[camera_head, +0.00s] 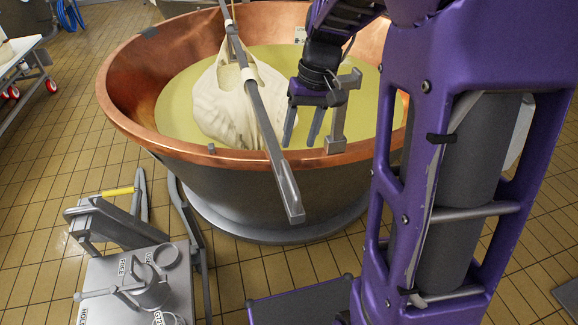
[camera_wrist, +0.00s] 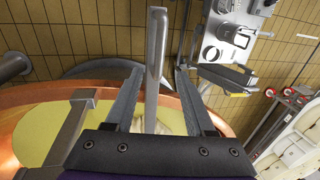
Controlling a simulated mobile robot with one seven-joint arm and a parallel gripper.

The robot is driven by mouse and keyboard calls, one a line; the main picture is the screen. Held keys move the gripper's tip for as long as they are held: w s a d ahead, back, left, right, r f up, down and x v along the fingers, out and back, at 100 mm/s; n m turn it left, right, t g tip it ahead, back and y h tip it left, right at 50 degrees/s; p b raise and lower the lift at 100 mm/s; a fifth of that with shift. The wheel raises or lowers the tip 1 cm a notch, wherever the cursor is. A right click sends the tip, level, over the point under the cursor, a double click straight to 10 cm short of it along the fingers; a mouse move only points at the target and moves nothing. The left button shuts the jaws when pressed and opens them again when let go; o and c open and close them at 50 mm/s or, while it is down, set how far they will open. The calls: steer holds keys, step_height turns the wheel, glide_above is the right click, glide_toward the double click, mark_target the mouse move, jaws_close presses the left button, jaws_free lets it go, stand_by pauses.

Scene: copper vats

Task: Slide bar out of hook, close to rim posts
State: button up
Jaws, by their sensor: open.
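The long grey bar (camera_head: 262,115) reaches across the copper vat (camera_head: 135,110), its near end sticking out past the front rim. A white cloth bag (camera_head: 212,100) hangs around it over the yellow liquid. A grey bracket, seemingly the hook (camera_head: 338,125), stands at the front rim, right of the bar. A small post (camera_head: 211,149) sits on the rim left of the bar. My gripper (camera_head: 303,127) is open and empty, between bar and bracket in the head view. In the wrist view the bar (camera_wrist: 157,50) appears between its fingers (camera_wrist: 160,80); contact cannot be told.
A white cart with red wheels (camera_head: 22,58) stands at far left. Tiled floor is clear between them.

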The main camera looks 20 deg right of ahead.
mark_target(290, 173)
steer(key=f, duration=0.3)
steer(key=a+f, duration=0.1)
steer(key=f, duration=0.2)
steer(key=a+f+b, duration=0.1)
steer(key=f, duration=0.2)
steer(key=shift+f, duration=0.15)
steer(key=shift+d, duration=0.1)
jaws_close()
stand_by(0.9)
